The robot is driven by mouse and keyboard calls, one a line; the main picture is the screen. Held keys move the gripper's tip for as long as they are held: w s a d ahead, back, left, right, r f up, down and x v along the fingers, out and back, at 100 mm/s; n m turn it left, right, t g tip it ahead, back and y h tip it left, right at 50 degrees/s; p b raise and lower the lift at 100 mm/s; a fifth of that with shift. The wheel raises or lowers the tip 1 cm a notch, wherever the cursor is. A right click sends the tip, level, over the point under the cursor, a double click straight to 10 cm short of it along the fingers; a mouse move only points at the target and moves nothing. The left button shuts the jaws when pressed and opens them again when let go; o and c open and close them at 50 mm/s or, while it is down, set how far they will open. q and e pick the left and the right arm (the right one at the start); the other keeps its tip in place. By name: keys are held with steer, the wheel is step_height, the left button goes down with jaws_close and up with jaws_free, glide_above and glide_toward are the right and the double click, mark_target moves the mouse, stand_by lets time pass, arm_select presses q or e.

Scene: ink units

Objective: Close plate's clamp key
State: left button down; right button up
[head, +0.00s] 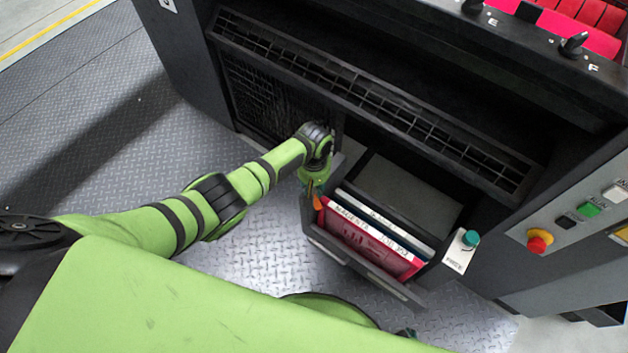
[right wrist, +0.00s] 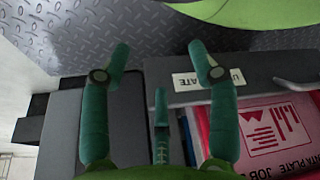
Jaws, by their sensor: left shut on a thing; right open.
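My left gripper (head: 314,180) is at the left end of the open drawer (head: 365,268) in the head view. It is shut on a slim orange piece (head: 318,199). This piece is small and partly hidden by the fingers, so I cannot tell whether it is the clamp key. My right gripper (right wrist: 158,68) is open and empty in the right wrist view, with its fingers spread. A plate's clamp cannot be made out in either view.
The drawer holds a red folder (head: 362,240) marked as a magenta plate job; the folder also shows in the right wrist view (right wrist: 262,130). A white labelled box (head: 459,252) with a teal cap stands right of the drawer. A red stop button (head: 540,240) is farther right.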

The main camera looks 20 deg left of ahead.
arm_select(q)
steer(key=n+p, duration=0.1)
steer(key=n, duration=0.1)
steer(key=shift+a+n, duration=0.1)
steer(key=shift+n, duration=0.3)
steer(key=n+p, duration=0.1)
steer(key=n, duration=0.2)
steer(key=shift+w+a, duration=0.1)
steer(key=shift+n, duration=0.3)
arm_select(e)
steer(key=s+r+g, duration=0.1)
steer(key=s, duration=0.6)
steer(key=shift+s+g, duration=0.3)
steer(key=shift+g, duration=0.1)
arm_select(q)
steer(key=c, duration=1)
jaws_free()
steer(key=shift+w, duration=0.1)
arm_select(e)
steer(key=shift+w+d, duration=0.1)
steer(key=shift+d, duration=0.1)
